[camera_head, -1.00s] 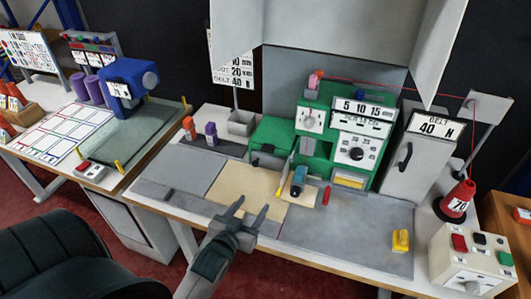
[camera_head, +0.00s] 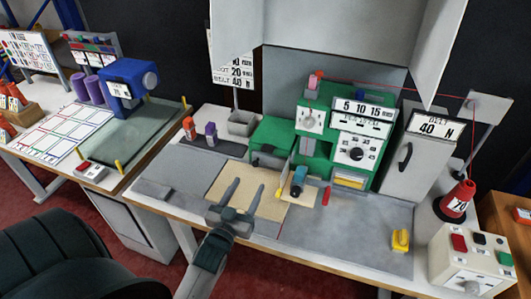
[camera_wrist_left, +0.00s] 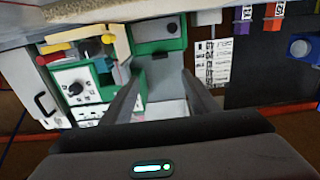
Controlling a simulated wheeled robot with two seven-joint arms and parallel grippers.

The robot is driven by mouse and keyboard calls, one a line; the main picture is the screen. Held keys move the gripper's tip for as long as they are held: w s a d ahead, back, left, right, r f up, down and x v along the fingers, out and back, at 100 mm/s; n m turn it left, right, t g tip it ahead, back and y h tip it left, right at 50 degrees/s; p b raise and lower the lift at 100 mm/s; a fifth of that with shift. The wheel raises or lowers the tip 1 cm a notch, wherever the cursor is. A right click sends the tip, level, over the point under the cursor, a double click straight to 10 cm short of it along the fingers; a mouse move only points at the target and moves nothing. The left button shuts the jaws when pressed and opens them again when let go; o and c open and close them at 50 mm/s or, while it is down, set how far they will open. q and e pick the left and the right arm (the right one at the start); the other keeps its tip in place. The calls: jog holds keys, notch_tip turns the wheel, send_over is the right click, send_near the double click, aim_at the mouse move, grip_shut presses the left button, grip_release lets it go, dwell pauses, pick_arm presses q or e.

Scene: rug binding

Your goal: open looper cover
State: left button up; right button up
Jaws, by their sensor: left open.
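The green sewing machine (camera_head: 312,150) stands at the back of the middle table. At its left is a low green box part (camera_head: 272,138) with a dark knob on its front; I take this for the looper cover, and it looks shut. In the left wrist view the green part with its dark knob (camera_wrist_left: 172,27) shows beyond the fingertips. My left gripper (camera_head: 246,186) is open and empty, above the beige plate (camera_head: 225,184) in front of the green part and apart from it. The open fingers also show in the left wrist view (camera_wrist_left: 161,74). My right gripper is not in view.
A teal-and-dark piece (camera_head: 298,176) and a red stick (camera_head: 326,196) are right of the gripper. Orange and purple spools (camera_head: 210,132) stand back left. A yellow block (camera_head: 401,239) and a control box (camera_head: 470,258) are at right. The grey tabletop around them is mostly clear.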

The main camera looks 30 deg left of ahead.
aim_at(266, 151)
pick_arm(q)
jog(key=p+x, duration=0.4)
jog(key=x, duration=1.3)
jog(key=shift+d, duration=0.1)
jog(key=shift+w+r, duration=0.1)
grip_shut()
